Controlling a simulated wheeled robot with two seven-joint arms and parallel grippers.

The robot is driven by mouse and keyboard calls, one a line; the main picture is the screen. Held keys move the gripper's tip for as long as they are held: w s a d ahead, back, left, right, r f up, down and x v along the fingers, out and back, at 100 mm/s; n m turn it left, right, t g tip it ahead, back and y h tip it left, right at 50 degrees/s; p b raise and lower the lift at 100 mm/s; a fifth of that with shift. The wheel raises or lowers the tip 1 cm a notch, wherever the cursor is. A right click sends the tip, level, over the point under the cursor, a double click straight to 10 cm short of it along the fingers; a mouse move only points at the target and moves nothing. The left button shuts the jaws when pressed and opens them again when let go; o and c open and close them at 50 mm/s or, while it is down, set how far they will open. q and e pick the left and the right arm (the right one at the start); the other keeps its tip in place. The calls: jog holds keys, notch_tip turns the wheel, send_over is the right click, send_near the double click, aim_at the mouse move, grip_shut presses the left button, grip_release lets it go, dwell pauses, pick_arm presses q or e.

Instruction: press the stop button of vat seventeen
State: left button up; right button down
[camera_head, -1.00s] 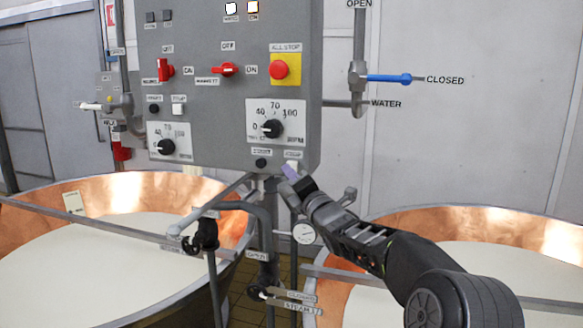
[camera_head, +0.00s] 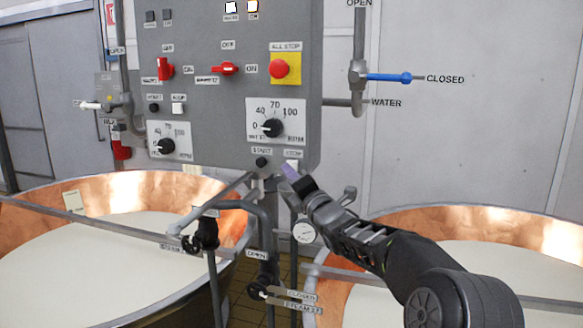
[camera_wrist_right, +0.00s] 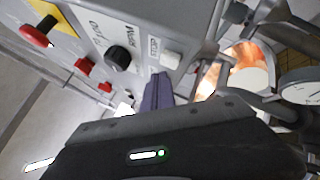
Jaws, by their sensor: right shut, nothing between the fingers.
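One (camera_head: 178,108) is at the left above the left dial. The other (camera_head: 292,164) is at the lower right corner under the right dial, and shows in the right wrist view (camera_wrist_right: 171,60) beside its STOP label. I cannot read which vat each serves. My right gripper (camera_head: 290,172) is shut and empty, its purple fingertips just below the lower right stop button. In the wrist view the fingertips (camera_wrist_right: 159,84) end close to that button; contact cannot be told. My left gripper is not in view.
A black start button (camera_head: 261,162) is just left of the lower right stop button. A red all-stop button (camera_head: 279,69) is higher up. Pipes and valve handles (camera_head: 205,235) stand below the panel. Copper vats of white liquid lie left (camera_head: 130,187) and right (camera_head: 455,218).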

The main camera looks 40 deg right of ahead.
jog(key=shift+d, duration=0.1)
dwell(0.7)
jog(key=shift+w+d, duration=0.25)
jog(key=shift+w+d, duration=0.25)
jog(key=shift+d, duration=0.2)
dwell(0.8)
jog(key=shift+b, duration=0.35)
jog(key=shift+s+a+b, duration=0.5)
jog(key=shift+a+b, duration=0.3)
jog(key=shift+b, duration=0.4)
